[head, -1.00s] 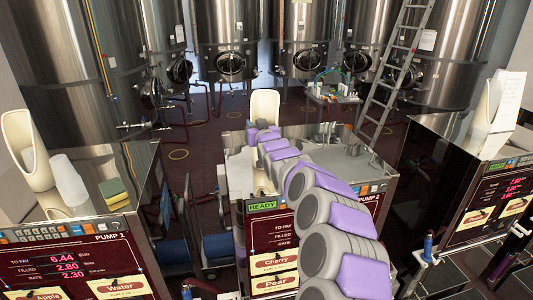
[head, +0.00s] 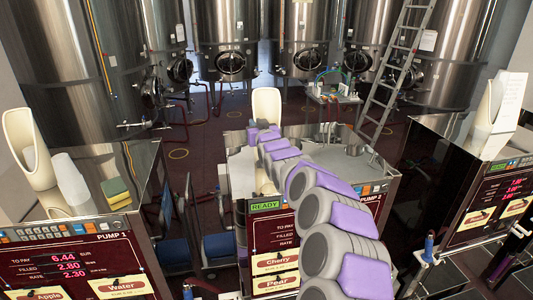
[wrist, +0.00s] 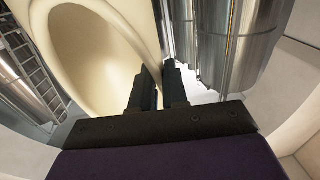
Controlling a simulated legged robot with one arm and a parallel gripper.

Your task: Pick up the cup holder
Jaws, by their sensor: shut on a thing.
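My gripper (wrist: 158,78) is shut on the holder's side rim, which runs between the two dark fingers. In the head view the fingers are hidden behind my wrist. I cannot tell whether the holder's base touches the pump top.
The left pump (head: 70,245) carries another cream holder (head: 28,150), clear cups (head: 70,180) and a sponge (head: 115,190). The right pump (head: 440,140) carries another holder. Tanks and a ladder (head: 400,65) stand behind.

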